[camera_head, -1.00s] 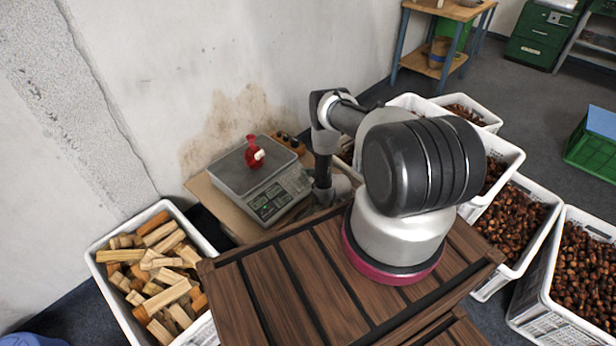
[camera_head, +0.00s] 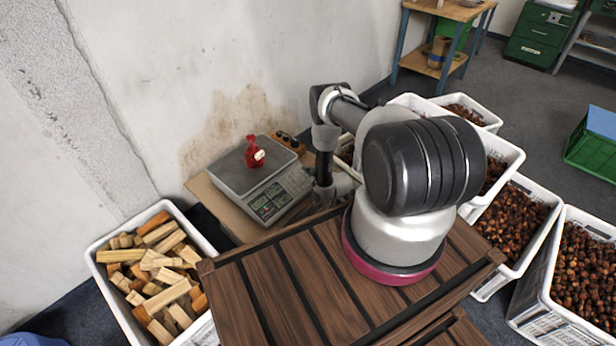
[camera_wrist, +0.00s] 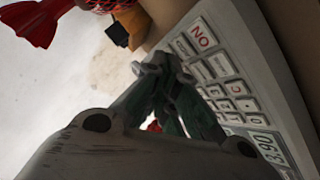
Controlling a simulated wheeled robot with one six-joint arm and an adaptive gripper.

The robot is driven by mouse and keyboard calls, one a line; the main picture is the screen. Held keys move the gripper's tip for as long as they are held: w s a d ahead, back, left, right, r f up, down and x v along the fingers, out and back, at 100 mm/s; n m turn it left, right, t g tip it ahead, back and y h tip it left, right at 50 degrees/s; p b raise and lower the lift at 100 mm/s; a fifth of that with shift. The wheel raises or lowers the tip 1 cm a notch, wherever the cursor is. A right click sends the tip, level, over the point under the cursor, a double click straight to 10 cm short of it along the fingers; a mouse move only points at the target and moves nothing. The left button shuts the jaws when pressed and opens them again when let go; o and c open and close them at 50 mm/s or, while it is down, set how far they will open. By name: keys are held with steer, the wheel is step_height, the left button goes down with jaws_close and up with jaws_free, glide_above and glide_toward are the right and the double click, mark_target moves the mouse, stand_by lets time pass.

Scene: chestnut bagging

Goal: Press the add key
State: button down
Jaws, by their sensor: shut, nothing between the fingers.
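The scale (camera_head: 245,172) stands on a small table by the wall, with its display (camera_head: 270,203) and keypad (camera_head: 292,184) on the sloped front. In the wrist view the keypad (camera_wrist: 222,68) shows several white keys, one marked NO in red and one marked C. I cannot tell which key is the add key. A red net bag (camera_head: 253,155) with a white tag sits on the pan; part of it shows in the wrist view (camera_wrist: 40,22). My gripper (camera_wrist: 163,68) is shut and empty, its tips over or beside the key rows; contact is not clear.
A white crate of wood blocks (camera_head: 103,283) stands at the left. White crates of chestnuts (camera_head: 548,285) stand at the right. A row of dark objects in a wooden holder (camera_head: 288,141) lies behind the scale. A slatted wooden surface (camera_head: 290,290) is in front.

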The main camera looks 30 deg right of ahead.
steer(key=shift+s+d+r, duration=0.1)
steer(key=shift+s+r, duration=0.15)
steer(key=shift+r, duration=0.55)
steer(key=shift+s+d+r, duration=0.1)
steer(key=shift+s+r, duration=0.15)
steer(key=shift+r, duration=0.55)
steer(key=shift+s+d+r, duration=0.1)
steer(key=shift+s+r, duration=0.15)
steer(key=shift+r, duration=0.55)
